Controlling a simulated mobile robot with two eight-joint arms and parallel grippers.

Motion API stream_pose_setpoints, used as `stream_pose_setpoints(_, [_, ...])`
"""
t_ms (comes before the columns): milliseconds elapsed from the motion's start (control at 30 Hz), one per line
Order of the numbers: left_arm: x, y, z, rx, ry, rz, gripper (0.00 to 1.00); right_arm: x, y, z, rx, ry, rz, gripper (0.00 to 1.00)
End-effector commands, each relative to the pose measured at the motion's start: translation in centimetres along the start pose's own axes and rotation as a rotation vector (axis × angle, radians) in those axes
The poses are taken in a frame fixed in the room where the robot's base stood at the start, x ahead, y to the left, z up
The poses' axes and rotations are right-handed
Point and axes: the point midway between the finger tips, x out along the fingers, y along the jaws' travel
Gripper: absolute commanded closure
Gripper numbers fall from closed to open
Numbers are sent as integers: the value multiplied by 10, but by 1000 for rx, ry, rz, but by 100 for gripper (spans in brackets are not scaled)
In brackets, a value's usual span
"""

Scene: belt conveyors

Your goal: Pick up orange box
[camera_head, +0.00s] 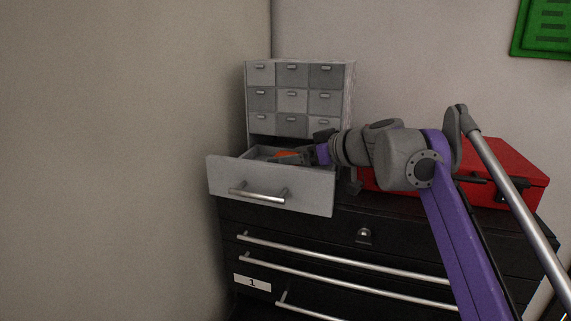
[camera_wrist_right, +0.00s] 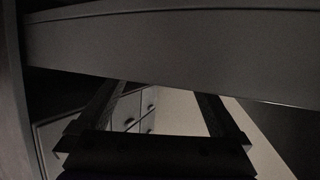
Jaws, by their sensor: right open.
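The orange box (camera_head: 286,154) shows as a small orange patch inside the pulled-out bottom drawer (camera_head: 262,193) of the grey cabinet. The drawer front and my gripper hide most of it. My right gripper (camera_head: 298,158) reaches into the drawer from the right, close beside the orange patch. I cannot tell whether it touches it. In the right wrist view the two fingers (camera_wrist_right: 160,105) are spread apart, with no orange thing visible between them. A dark grey panel crosses the top of that view. My left gripper is not in view.
The grey cabinet (camera_head: 291,101) has several small closed drawers above the open one. It stands on a black tool chest (camera_head: 330,235) with long metal handles. A red case (camera_head: 510,175) lies behind my right arm. A wall stands close at the left.

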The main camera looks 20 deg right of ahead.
Motion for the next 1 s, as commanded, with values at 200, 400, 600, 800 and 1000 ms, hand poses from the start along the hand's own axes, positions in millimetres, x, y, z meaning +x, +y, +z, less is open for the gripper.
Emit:
stream_pose_setpoints(200, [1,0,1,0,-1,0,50,24,0,1,0,0,0,0])
stream_pose_setpoints(400, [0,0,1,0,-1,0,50,23,0,1,0,0,1,5])
stream_pose_setpoints(600, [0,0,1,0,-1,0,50,23,0,1,0,0,0,41])
stream_pose_setpoints(800, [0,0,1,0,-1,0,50,23,0,0,0,0,0,66])
stream_pose_setpoints(1000, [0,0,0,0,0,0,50,22,0,0,0,0,1,66])
